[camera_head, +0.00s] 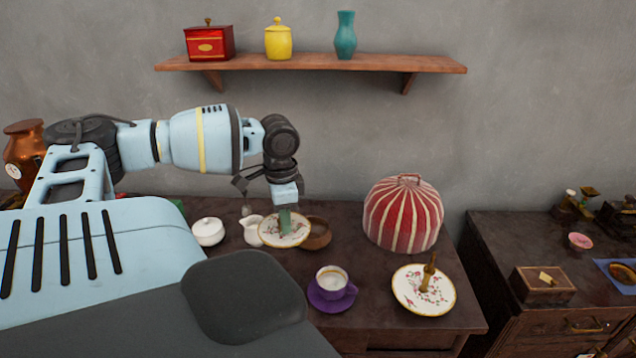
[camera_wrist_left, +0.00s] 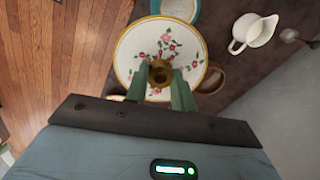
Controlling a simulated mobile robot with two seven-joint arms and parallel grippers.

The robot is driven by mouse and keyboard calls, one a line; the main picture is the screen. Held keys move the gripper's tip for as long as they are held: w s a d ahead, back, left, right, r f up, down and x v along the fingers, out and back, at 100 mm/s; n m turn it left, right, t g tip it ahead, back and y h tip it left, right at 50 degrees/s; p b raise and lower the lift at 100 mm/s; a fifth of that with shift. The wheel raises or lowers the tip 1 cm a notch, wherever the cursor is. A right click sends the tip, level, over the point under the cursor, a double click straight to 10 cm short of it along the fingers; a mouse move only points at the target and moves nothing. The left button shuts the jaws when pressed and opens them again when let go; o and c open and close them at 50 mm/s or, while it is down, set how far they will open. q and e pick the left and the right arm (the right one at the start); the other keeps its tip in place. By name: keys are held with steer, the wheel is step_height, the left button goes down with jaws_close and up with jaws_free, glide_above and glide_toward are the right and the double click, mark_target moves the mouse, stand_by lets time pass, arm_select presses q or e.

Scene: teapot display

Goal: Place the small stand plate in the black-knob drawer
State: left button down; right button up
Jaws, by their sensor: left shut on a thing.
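The small stand plate (camera_head: 271,236) is white with pink flowers and a gold rim. In the left wrist view the plate (camera_wrist_left: 137,50) is flat to the camera with a brass stem (camera_wrist_left: 160,76) at its middle. My left gripper (camera_head: 285,217) points down over the plate, its green fingers (camera_wrist_left: 160,92) shut on the stem. Whether the plate touches the table cannot be told. A larger floral plate (camera_head: 408,291) with a brass stem stands at the table's front right. No black knob can be made out. My right gripper is not in view.
A cabinet (camera_head: 545,322) with a brass-handled drawer (camera_head: 586,326) is farther right.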

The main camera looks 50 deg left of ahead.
arm_select(q)
steer(key=s+d+f+n, duration=0.2)
steer(key=d+f, duration=0.3)
steer(key=f, duration=0.2)
steer(key=s+d+f+n, duration=0.2)
steer(key=d+f, duration=0.4)
steer(key=f, duration=0.2)
steer(key=w+d+f, duration=0.2)
steer(key=d, duration=1.8)
steer(key=shift+n+p, duration=0.3)
steer(key=shift+p, duration=0.05)
steer(key=shift+a+f, duration=0.1)
